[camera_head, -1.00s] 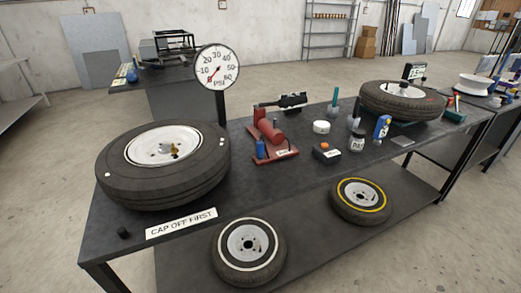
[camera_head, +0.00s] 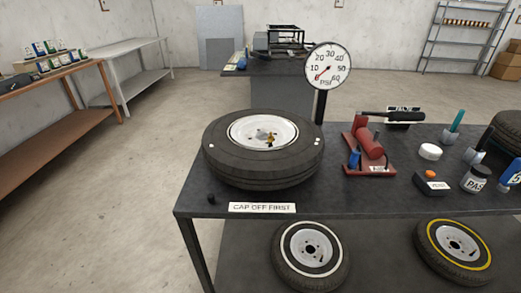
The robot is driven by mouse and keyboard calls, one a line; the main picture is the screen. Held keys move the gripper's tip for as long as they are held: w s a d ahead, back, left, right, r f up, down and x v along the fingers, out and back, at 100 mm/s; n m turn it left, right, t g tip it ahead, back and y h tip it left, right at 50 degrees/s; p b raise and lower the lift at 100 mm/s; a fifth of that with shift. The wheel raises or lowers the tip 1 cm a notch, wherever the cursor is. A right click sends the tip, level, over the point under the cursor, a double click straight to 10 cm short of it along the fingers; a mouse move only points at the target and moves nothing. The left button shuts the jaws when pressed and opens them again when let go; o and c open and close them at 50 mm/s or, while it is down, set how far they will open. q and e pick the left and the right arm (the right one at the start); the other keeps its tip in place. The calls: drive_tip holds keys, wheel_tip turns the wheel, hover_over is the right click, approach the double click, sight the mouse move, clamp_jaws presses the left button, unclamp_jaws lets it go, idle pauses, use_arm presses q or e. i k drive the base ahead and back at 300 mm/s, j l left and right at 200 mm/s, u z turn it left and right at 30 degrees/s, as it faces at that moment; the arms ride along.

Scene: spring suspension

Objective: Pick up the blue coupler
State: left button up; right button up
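A small upright blue cylinder, which looks like the blue coupler (camera_head: 354,158), stands at the left end of the red pump (camera_head: 368,142) on the dark workbench (camera_head: 335,200). I cannot tell whether it sits in a holder on the pump's base. A second blue item (camera_head: 511,172) shows at the right edge, partly cut off. Neither of my grippers is in view.
A large tire (camera_head: 225,165) lies flat left of the pump, with a small black cap (camera_head: 211,199) and a "CAP OFF FIRST" sign (camera_head: 262,208) in front. A pressure gauge (camera_head: 327,66) stands behind. Jars and a black box (camera_head: 431,184) stand right. Open floor lies left.

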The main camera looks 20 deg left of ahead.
sight(353, 164)
drive_tip(key=i+l+z, duration=0.3)
drive_tip(key=l, duration=0.2)
drive_tip(key=i+l+z, duration=0.3)
drive_tip(key=l, duration=0.15)
